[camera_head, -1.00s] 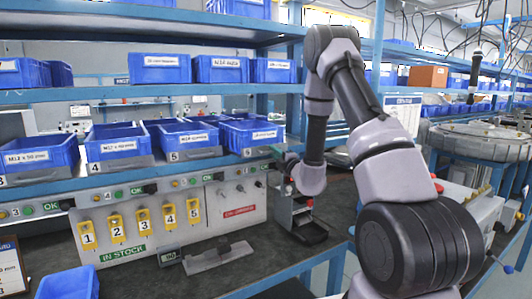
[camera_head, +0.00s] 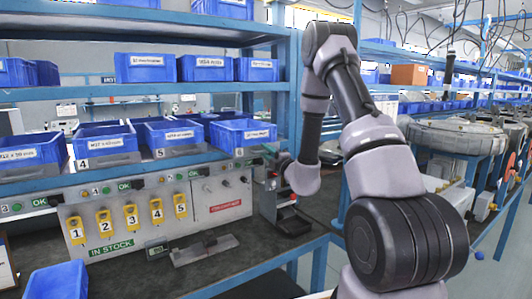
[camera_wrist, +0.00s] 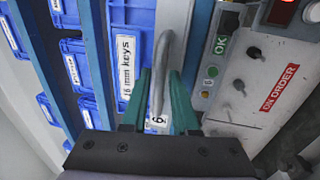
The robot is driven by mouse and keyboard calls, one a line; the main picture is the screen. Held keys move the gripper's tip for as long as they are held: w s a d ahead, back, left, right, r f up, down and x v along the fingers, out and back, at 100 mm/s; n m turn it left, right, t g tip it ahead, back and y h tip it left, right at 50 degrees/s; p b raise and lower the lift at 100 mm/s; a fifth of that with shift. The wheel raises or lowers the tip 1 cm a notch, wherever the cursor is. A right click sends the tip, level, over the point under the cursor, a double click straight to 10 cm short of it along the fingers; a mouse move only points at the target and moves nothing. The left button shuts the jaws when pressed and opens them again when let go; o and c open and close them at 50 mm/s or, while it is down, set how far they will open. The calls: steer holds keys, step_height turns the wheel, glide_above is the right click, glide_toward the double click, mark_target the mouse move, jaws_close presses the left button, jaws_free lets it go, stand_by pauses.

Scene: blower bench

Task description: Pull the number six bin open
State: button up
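The number six bin (camera_head: 243,134) is a blue open bin at the right end of the lower shelf row, with a white label on its front. In the wrist view its label reads "16 mm keys" (camera_wrist: 126,68), and a "6" tag (camera_wrist: 158,121) shows between my fingers. A grey curved handle (camera_wrist: 163,75) stands out by the bin front. My gripper (camera_wrist: 160,72) is open, its two green fingers on either side of this handle. A gap shows beside the handle; firm contact cannot be seen. In the head view my gripper (camera_head: 272,156) is at the bin's right front corner, partly hidden.
Bins four (camera_head: 105,140) and five (camera_head: 172,134) stand to the left. Below is a panel with yellow numbered tags (camera_head: 131,215) and a red "ON ORDER" sign (camera_wrist: 279,87). A black stand (camera_head: 292,222) is on the bench below my gripper. The upper shelf holds more bins.

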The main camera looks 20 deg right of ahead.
steer(key=v, duration=1)
steer(key=shift+s, duration=0.4)
steer(key=shift+d+f, duration=0.1)
steer(key=shift+d, duration=0.05)
